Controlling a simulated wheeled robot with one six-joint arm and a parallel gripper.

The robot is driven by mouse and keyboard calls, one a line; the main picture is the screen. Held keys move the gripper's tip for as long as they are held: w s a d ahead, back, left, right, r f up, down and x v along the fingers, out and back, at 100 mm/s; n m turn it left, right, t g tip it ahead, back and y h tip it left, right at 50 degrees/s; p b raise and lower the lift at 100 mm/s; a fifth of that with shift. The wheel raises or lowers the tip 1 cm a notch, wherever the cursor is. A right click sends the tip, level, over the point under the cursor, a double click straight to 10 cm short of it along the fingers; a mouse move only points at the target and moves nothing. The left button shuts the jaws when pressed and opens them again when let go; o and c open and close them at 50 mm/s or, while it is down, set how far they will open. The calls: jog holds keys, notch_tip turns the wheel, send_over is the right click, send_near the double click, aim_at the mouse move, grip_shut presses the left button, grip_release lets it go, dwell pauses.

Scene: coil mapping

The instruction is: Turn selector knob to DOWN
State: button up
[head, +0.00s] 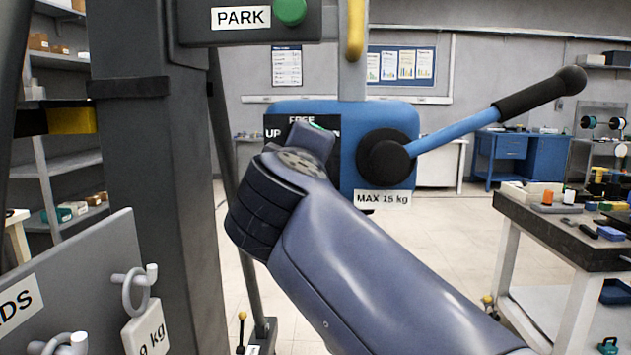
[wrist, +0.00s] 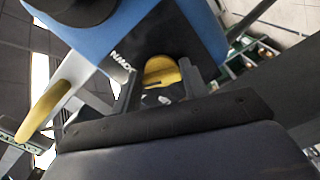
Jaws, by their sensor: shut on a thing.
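The selector knob (wrist: 163,68) shows yellow in the wrist view, on the face of the blue box (wrist: 125,25). My gripper (wrist: 161,86) has a dark finger on each side of the knob and is shut on it. A DOWN label (wrist: 122,61) is beside the left finger. In the head view, the blue box (head: 345,182) carries a dark plate (head: 300,121) reading FREE, UP and a partly covered word. My arm and wrist hide the knob there. I cannot tell which mark the knob points to.
A lever (head: 490,115) with a black grip sticks out right from a black hub on the box. A MAX 15 kg label (head: 383,198) is under the hub. A PARK panel (head: 241,17) with a green button is above. A grey post (head: 150,150) stands left.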

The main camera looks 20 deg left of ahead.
jog(key=shift+f+m+b, duration=0.2)
jog(key=shift+m+b, duration=1)
jog(key=shift+m, duration=0.4)
jog(key=o, duration=1)
jog(key=shift+r, duration=0.1)
jog(key=v, duration=1)
jog(key=shift+s, duration=0.4)
